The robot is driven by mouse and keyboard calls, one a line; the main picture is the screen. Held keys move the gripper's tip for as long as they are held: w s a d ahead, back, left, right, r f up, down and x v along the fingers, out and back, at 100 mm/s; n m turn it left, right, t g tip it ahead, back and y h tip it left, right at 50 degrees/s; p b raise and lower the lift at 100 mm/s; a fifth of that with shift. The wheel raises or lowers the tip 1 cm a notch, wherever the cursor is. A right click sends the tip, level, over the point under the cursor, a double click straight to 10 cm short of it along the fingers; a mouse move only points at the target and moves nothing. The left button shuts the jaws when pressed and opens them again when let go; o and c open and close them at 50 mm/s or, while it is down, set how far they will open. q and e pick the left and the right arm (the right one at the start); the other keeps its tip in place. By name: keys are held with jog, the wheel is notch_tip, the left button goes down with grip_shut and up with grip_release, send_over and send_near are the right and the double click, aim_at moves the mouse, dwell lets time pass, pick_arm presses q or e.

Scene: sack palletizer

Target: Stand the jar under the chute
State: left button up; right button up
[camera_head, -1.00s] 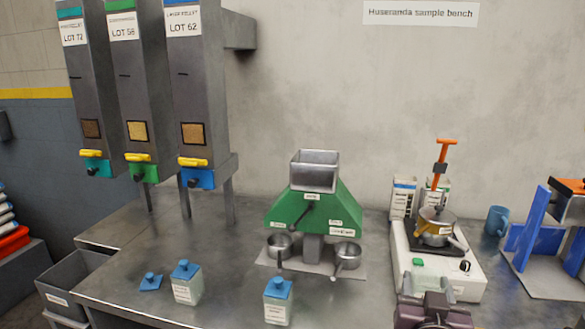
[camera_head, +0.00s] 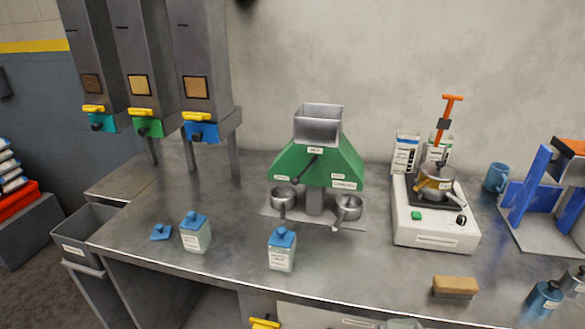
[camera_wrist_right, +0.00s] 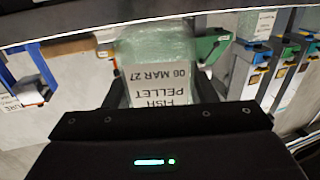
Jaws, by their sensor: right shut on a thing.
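A pale translucent jar (camera_wrist_right: 160,55) with a white label reading FISH PELLET and 08 MAR 27, upside down in the right wrist view, is between the fingers of my right gripper (camera_wrist_right: 160,88), which is shut on it. The jar's lower end is hidden by the gripper. In the head view only a pale rounded shape shows at the bottom edge, perhaps this jar. Three dispenser chutes hang at the left, with teal (camera_head: 101,122), green (camera_head: 149,127) and blue (camera_head: 200,131) outlets and yellow handles. My left gripper is not in view.
On the bench (camera_head: 350,270) stand two blue-lidded jars (camera_head: 195,235) (camera_head: 282,252), a loose blue lid (camera_head: 161,232), a green splitter (camera_head: 315,165) with two cups, a white hotplate (camera_head: 435,225) and a brush (camera_head: 455,286). Bare bench lies below the chutes.

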dwell(0.7)
jog(key=w+d+r+m+h+p, duration=0.1)
jog(key=w+d+r+h, duration=0.1)
jog(key=w+r, duration=0.8)
jog(key=w+d+r+m+h+p, duration=0.2)
jog(key=w+r, duration=0.6)
jog(key=r, duration=0.3)
jog(key=f, duration=1)
jog(key=f+b, duration=0.1)
jog(key=f, duration=0.8)
jog(key=shift+s+a+f, duration=0.1)
jog(key=shift+s+f, duration=0.1)
jog(key=shift+f, duration=0.2)
